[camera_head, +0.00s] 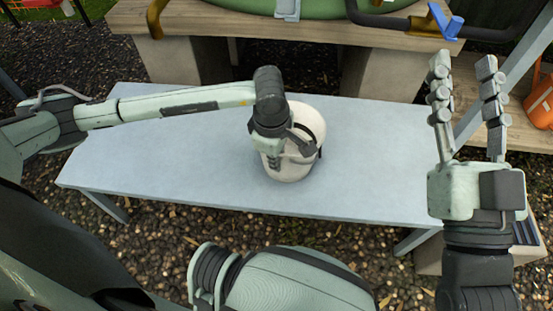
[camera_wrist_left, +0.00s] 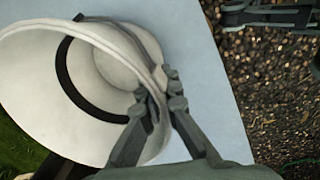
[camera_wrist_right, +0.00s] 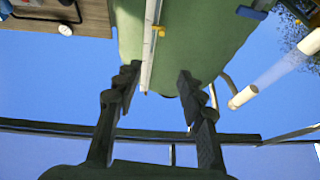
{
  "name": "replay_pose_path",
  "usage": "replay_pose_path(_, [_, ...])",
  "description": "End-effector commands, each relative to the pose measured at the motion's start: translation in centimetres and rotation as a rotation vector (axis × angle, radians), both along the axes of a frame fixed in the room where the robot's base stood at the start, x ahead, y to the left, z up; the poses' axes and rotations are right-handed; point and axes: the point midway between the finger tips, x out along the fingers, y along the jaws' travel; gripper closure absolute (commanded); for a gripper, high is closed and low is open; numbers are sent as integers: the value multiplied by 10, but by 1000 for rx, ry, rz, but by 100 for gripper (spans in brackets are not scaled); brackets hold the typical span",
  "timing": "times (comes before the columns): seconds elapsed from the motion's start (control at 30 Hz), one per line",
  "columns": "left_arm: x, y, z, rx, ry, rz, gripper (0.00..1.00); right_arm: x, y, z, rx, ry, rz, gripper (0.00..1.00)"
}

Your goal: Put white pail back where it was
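The white pail (camera_head: 309,120) is over the right-middle part of the pale blue-grey table (camera_head: 180,150). I cannot tell whether its base touches the tabletop. In the left wrist view the pail (camera_wrist_left: 40,85) shows its open mouth, with a dark curved handle across it. My left gripper (camera_head: 290,158) is at the pail's near side. In the left wrist view its fingers (camera_wrist_left: 160,95) are closed about the rim, one on each side of the wall. My right gripper (camera_head: 463,68) points up at the right, open and empty, away from the pail.
The table's left part is clear. Behind it stands a wooden bench (camera_head: 205,22) with a green object (camera_head: 325,8) and a blue-and-yellow fitting (camera_head: 437,22). An orange container (camera_head: 541,103) sits at the far right. Dark gravel (camera_head: 160,235) covers the ground.

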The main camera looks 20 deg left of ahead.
Motion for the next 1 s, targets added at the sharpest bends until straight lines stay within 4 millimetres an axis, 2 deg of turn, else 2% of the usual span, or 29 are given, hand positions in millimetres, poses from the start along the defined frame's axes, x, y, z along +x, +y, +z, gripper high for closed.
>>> replay_pose_path(0.03, [0,0,0,0,0,0,94,0,0,2,2,-7,-1,60])
replay_pose_path(0.2, [0,0,0,0,0,0,74,0,0,2,2,-7,-1,60])
replay_pose_path(0.53, [0,0,2,0,0,0,74,1,0,2,-2,3,-1,60])
replay_pose_path(0.6, [0,0,6,0,-1,0,74,2,1,-5,-14,41,1,60])
replay_pose_path(0.77, [-2,0,36,-1,-6,-1,74,5,3,-15,-38,101,4,60])
replay_pose_path(1.0, [-8,1,88,-1,-5,0,74,16,-5,-47,-113,243,-21,60])
